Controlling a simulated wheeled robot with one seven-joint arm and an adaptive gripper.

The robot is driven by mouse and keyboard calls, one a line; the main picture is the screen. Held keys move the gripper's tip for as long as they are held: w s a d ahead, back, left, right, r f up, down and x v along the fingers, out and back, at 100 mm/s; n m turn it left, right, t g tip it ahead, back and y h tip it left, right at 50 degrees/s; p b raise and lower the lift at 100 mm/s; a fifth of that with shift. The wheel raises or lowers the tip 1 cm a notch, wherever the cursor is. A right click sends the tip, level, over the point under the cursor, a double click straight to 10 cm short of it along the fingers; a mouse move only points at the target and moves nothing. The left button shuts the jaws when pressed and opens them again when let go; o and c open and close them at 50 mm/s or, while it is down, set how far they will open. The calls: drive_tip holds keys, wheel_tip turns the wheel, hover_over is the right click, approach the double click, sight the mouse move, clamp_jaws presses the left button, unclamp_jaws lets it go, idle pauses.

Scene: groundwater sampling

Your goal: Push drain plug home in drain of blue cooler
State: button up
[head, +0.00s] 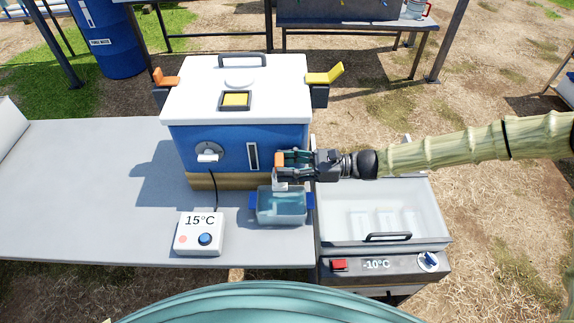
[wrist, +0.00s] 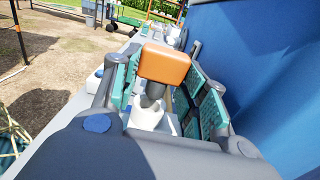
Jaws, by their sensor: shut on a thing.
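The blue cooler (head: 240,140), with a white lid, stands on the grey bench. My gripper (head: 287,162) is at the lower right of its front face and is shut on the orange-topped drain plug (head: 279,159). In the wrist view the plug (wrist: 165,64) sits between the teal finger pads (wrist: 168,92), with a dark stem below its orange head. A white fitting, apparently the drain (head: 280,180), is just below the plug. It also shows in the wrist view (wrist: 147,116). I cannot tell how deep the stem sits in it.
A clear blue-handled tub (head: 281,206) stands below the gripper. A white 15°C thermometer box (head: 200,234) sits left of it, its cable running to the cooler. A white open bin (head: 338,216) with a -10°C panel is right. The bench's left (head: 70,190) is clear.

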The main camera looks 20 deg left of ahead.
drive_tip(key=shift+f+b, duration=1.05)
drive_tip(key=shift+f, duration=0.6)
drive_tip(key=o, duration=1)
drive_tip(key=v, duration=1.2)
